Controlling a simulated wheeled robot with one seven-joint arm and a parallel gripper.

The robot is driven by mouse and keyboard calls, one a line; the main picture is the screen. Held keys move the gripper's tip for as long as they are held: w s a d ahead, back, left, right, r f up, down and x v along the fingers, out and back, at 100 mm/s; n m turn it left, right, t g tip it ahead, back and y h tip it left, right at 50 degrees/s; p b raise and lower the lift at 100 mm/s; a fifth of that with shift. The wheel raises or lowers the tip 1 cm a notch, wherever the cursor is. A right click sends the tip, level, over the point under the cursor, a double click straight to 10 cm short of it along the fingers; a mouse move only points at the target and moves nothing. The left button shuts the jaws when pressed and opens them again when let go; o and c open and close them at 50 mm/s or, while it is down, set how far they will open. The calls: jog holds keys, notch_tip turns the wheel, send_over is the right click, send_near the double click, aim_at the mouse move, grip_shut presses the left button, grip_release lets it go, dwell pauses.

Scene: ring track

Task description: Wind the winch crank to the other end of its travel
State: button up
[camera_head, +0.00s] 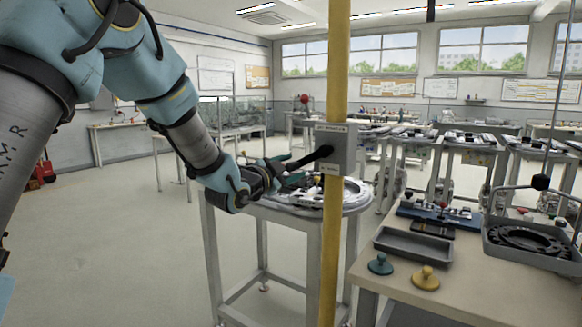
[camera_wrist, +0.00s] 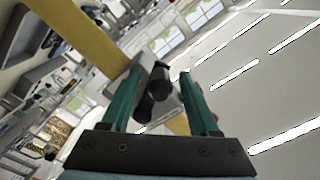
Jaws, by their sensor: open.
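The winch is a grey box (camera_head: 336,140) on a yellow post (camera_head: 337,60). Its black crank (camera_head: 322,152) sticks out from the box's left side, toward my gripper. My gripper (camera_head: 290,168) is open beside the box, with its green fingers pointing at it. In the wrist view the black crank end (camera_wrist: 157,90) appears between the two green fingers (camera_wrist: 161,75), with space visible on the right side. I cannot tell whether either finger touches it. The grey box (camera_wrist: 163,112) shows behind, partly hidden by the fingers and crank.
A round grey ring track (camera_head: 300,205) on a metal stand is behind the post.

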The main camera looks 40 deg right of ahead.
grip_shut()
dwell(0.4)
dwell(0.9)
